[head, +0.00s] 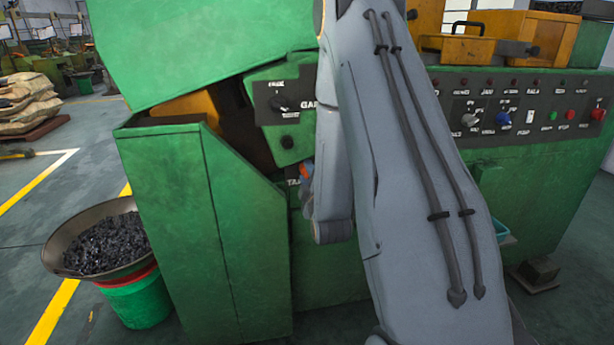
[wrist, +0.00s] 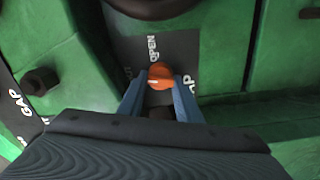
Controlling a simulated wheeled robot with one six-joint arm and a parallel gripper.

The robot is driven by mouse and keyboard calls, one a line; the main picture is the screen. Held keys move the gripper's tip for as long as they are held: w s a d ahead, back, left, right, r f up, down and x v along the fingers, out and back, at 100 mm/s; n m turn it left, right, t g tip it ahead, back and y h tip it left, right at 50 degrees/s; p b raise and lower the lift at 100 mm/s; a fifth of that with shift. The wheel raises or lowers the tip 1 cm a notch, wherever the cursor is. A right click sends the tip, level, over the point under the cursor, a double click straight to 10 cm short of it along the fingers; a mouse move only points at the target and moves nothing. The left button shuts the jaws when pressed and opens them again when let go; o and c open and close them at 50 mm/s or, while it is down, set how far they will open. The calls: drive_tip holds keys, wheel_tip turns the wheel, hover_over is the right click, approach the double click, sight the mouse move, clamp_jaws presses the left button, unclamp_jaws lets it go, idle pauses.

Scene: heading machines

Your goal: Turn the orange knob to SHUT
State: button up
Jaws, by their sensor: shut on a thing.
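The orange knob (wrist: 161,72) sits on a dark label plate (wrist: 180,50) on the green machine. The word OPEN stands above the knob in the wrist view. A second word to its right is partly hidden by a finger. A pale mark shows on the knob's lower left side. My gripper (wrist: 160,84) is shut on the knob, with one blue finger on each side. In the head view only a sliver of the orange knob (head: 308,168) shows beside my arm, which hides most of the gripper.
A panel with a black knob (head: 280,103) and GAP lettering lies above. A control panel with buttons and a blue knob (head: 503,119) is at the right. A pan of dark pieces (head: 105,243) rests on a green bucket at the left. A green guard (head: 170,220) stands beside my arm.

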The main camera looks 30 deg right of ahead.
drive_tip(key=shift+a+n, duration=0.1)
drive_tip(key=shift+n, duration=1.1)
drive_tip(key=o, duration=1)
drive_tip(key=shift+o, duration=0.2)
drive_tip(key=b+v, duration=0.1)
drive_tip(key=v, duration=0.6)
drive_tip(key=shift+s, duration=0.4)
drive_tip(key=shift+a, duration=0.25)
